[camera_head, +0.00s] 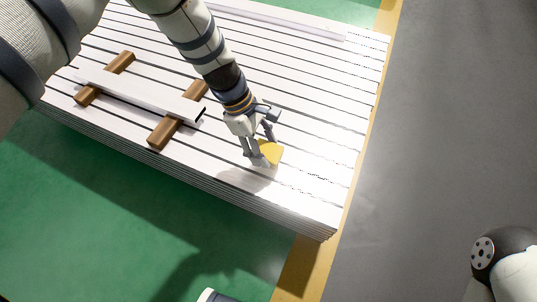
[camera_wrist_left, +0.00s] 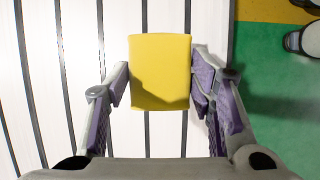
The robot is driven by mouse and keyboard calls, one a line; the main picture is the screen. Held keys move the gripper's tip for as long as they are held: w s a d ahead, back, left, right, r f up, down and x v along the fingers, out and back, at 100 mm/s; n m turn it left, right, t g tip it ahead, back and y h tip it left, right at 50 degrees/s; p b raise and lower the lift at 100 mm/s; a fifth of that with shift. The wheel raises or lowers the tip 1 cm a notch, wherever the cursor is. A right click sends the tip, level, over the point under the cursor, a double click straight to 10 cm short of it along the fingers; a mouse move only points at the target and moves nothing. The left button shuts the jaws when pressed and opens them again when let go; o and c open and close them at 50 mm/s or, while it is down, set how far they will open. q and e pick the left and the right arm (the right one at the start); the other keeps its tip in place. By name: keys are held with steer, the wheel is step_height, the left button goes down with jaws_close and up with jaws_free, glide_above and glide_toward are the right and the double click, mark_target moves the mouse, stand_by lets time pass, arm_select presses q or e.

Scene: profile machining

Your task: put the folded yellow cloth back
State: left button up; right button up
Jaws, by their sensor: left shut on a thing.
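The folded yellow cloth (camera_head: 269,152) is near the front right part of the slotted white table (camera_head: 330,150). My left gripper (camera_head: 262,147) is over the table and shut on the cloth. In the left wrist view the cloth (camera_wrist_left: 160,70) is a flat yellow square between the two fingers of my left gripper (camera_wrist_left: 160,90). I cannot tell whether the cloth touches the tabletop. My right gripper is not in view; only white parts of my own body show at the lower right and bottom edge.
A white metal profile (camera_head: 140,95) lies across two wooden blocks (camera_head: 177,118) left of my left gripper. Another long pale profile (camera_head: 285,20) lies along the table's far edge. The tabletop right of my gripper is clear. Green floor, a yellow strip and grey floor surround the table.

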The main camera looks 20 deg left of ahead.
mark_target(267, 154)
arm_select(q)
steer(key=f, duration=0.1)
steer(key=f+b, duration=0.1)
steer(key=f, duration=0.2)
steer(key=shift+w+d+f, duration=0.1)
steer(key=shift+w+d, duration=0.15)
steer(key=shift+w, duration=0.05)
steer(key=shift+r, duration=0.2)
steer(key=o, duration=0.7)
steer(key=shift+f, duration=0.2)
steer(key=shift+c, duration=0.2)
steer(key=o, duration=0.4)
steer(key=shift+o, duration=0.2)
